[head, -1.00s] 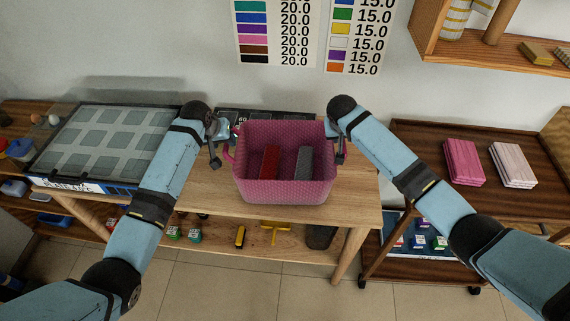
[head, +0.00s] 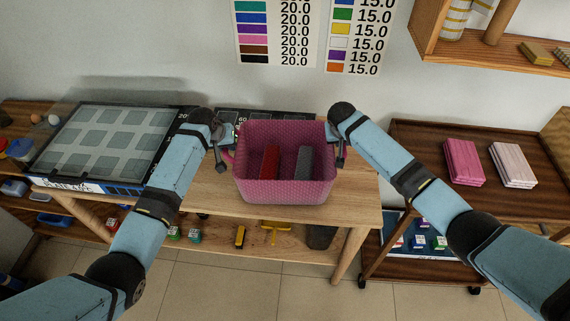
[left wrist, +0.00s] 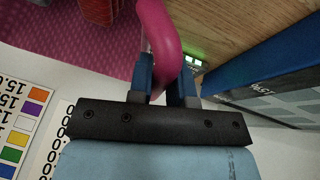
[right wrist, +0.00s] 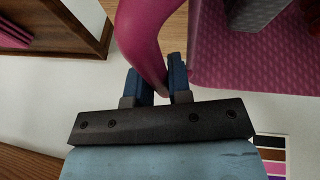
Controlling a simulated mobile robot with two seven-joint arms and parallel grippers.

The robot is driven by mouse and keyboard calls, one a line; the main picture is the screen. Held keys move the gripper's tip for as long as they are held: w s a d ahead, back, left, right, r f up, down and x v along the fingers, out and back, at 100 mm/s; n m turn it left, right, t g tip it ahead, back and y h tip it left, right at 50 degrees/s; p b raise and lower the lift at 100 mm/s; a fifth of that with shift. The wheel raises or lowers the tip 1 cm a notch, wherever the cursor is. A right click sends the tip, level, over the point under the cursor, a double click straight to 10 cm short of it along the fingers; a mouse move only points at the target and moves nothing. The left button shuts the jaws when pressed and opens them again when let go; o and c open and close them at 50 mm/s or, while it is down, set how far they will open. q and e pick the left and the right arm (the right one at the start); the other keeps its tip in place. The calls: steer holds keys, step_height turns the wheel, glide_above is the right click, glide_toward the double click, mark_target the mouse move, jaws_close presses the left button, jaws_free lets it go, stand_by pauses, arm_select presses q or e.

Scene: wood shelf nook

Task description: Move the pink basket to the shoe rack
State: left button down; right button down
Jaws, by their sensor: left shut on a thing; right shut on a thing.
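The pink basket (head: 284,190) stands upright at the wooden table, with a red block (head: 270,161) and a grey block (head: 304,161) inside. My left gripper (head: 226,145) is at its left side; in the left wrist view its fingers (left wrist: 168,80) are shut on the basket's left handle (left wrist: 160,35). My right gripper (head: 340,150) is at its right side; in the right wrist view its fingers (right wrist: 160,85) are shut on the right handle (right wrist: 142,40). I cannot tell whether the basket's base touches the table. I cannot make out a shoe rack for certain.
A board with grey squares (head: 75,158) lies left of the basket. A dark wooden cart (head: 425,145) on the right holds pink (head: 463,162) and pale pink stacks (head: 512,165). A wall shelf (head: 490,55) hangs at upper right. Small items sit on the table's lower shelf (head: 265,250).

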arm_select(q)
steer(key=shift+r, duration=0.15)
arm_select(e)
steer(key=shift+r, duration=0.15)
